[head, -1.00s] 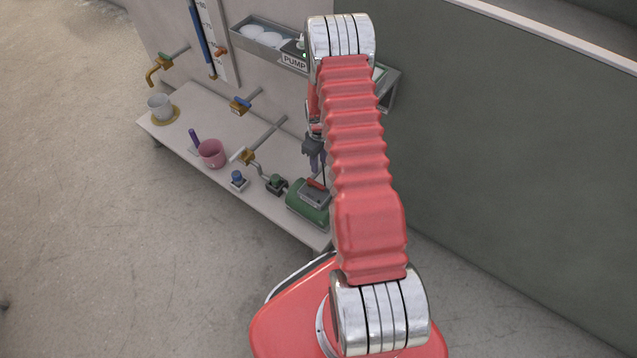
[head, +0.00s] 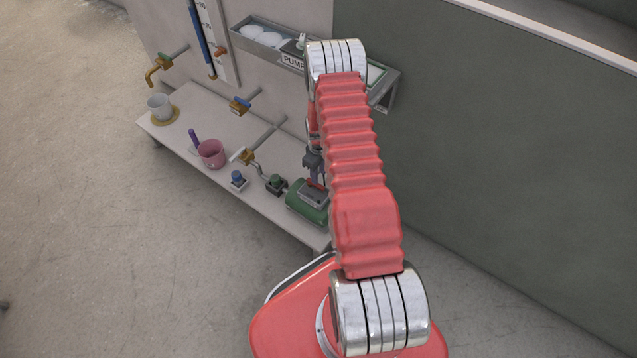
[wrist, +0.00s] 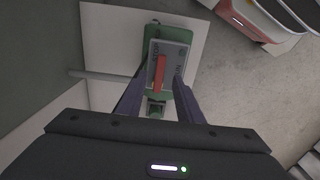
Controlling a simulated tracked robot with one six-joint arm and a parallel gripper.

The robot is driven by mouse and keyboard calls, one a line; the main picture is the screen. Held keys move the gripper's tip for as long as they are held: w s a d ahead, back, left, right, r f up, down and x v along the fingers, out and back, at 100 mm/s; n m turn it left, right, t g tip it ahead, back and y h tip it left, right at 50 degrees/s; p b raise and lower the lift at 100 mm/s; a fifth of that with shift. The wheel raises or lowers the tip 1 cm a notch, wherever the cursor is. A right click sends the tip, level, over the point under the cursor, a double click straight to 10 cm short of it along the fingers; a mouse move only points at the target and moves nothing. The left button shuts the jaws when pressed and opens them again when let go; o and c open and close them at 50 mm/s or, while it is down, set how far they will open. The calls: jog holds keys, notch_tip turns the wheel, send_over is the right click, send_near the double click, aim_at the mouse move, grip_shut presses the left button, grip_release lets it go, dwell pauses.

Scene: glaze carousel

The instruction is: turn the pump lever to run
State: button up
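The green pump (head: 303,203) stands at the near right end of the low white bench and carries a grey switch plate (head: 317,192). In the wrist view the plate (wrist: 169,66) has lettering along both sides, and the red lever (wrist: 159,74) lies lengthwise on its left part. My gripper (wrist: 158,93) is open, with its two dark fingers apart on either side of the lever's near end. It appears empty. In the head view my gripper (head: 316,178) is just above the pump, partly hidden by my arm. I cannot tell whether a finger touches the lever.
A shelf (head: 268,44) with white discs and a PUMP sign (head: 293,62) hangs on the wall behind. Open floor lies to the left.

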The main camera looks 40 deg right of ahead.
aim_at(319, 185)
jog(key=shift+f, duration=3.3)
jog(key=shift+c, duration=0.5)
grip_shut()
